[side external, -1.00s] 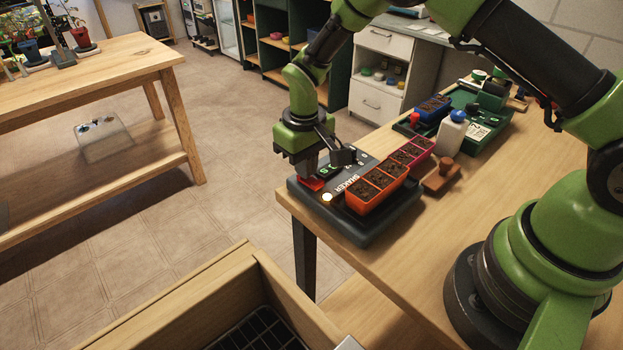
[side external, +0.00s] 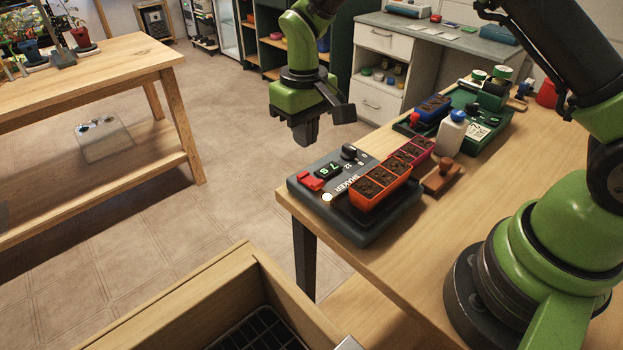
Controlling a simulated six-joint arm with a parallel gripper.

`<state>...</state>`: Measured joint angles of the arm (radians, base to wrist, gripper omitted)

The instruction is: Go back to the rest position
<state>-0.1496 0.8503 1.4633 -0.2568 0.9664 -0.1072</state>
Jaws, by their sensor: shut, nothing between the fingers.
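My gripper (side external: 306,136) hangs in the air above the left end of the shaker (side external: 368,228), pointing down, shut and empty, with clear space below it. The shaker is a dark box on the near left corner of the wooden bench. It has a red switch (side external: 311,181), a display with green digits (side external: 327,170), a black knob (side external: 350,152) and a lit round lamp (side external: 327,197). An orange pot strip (side external: 372,203) with soil sits on the shaker, and a magenta-red strip (side external: 425,147) with soil is beyond it.
A white bottle with a blue cap (side external: 451,132) and a brown wooden stamp-like block (side external: 441,177) stand close to the shaker. A wooden crate (side external: 205,300) is at the front.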

